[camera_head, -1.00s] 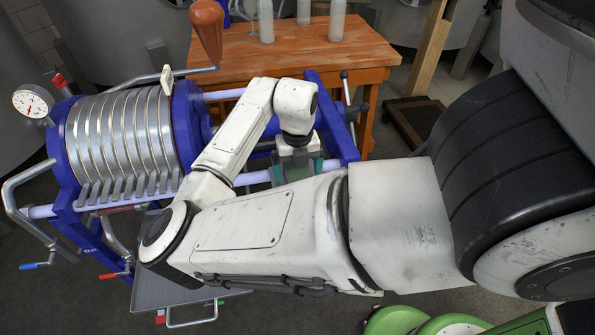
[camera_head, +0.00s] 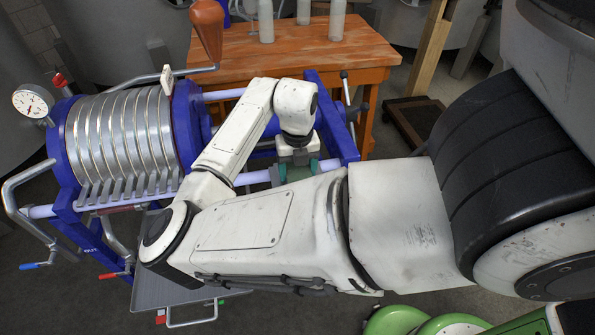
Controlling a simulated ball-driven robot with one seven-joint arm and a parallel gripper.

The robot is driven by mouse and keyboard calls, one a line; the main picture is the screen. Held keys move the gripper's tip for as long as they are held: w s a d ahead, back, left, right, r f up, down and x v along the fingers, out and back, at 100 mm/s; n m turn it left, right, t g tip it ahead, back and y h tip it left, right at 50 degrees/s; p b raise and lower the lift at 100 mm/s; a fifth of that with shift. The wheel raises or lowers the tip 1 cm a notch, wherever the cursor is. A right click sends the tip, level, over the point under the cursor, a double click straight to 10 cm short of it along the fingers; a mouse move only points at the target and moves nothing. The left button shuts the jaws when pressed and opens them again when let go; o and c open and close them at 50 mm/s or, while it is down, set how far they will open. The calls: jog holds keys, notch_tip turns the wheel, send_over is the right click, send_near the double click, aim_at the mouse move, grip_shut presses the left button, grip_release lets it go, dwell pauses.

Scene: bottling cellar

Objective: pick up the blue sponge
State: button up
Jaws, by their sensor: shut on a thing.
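My gripper (camera_head: 295,172) points down at the end of my white arm, over the blue frame to the right of the ringed metal drum. Its green-sided lower part shows between my two arm links, and the tips are mostly hidden behind my forearm. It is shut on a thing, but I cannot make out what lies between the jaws. I cannot pick out a blue sponge anywhere in this view.
A blue-framed plate filter (camera_head: 68,170) with metal plates (camera_head: 120,130) and pipes stands left. An orange wooden table (camera_head: 270,58) with several bottles (camera_head: 336,20) is behind. A grey tray (camera_head: 165,290) lies below. Green round parts (camera_head: 390,322) show at bottom right.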

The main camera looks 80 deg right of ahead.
jog(key=shift+r, duration=0.1)
jog(key=shift+r, duration=0.55)
jog(key=s+a+r+b, duration=0.1)
jog(key=s+a+r, duration=0.2)
jog(key=r, duration=0.4)
jog(key=shift+s+a+r+b, duration=0.15)
jog(key=shift+a+r+b, duration=0.2)
jog(key=shift+a, duration=0.1)
jog(key=s+a+r, duration=0.1)
jog(key=s+a, duration=0.1)
jog(key=s+a+r, duration=0.1)
jog(key=s+a, duration=0.1)
jog(key=s+a+r+b, duration=0.1)
jog(key=a+r, duration=0.1)
jog(key=shift+s+a, duration=0.4)
jog(key=shift+c, duration=0.8)
